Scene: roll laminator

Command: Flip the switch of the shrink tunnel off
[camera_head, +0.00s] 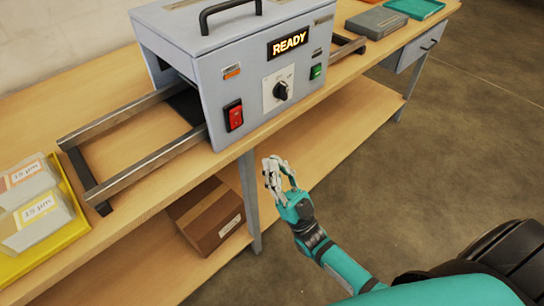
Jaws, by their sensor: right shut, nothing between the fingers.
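The shrink tunnel (190,62) is a grey-blue box on the wooden bench, with a black handle on top. Its lit display (290,43) reads READY. A red rocker switch (234,115) in a black frame sits at the lower left of its front. A black knob (281,90) and a green switch (316,72) are to the right of it. My right gripper (272,168) is shut and empty, in front of the bench edge, below and right of the red switch and apart from it. My left gripper is not in view.
Metal rails (150,150) stick out left of the tunnel. A yellow tray (52,240) with labelled boxes is at the far left. A cardboard box (208,215) is on the lower shelf. A grey case (376,22) lies at the back right. The floor at right is clear.

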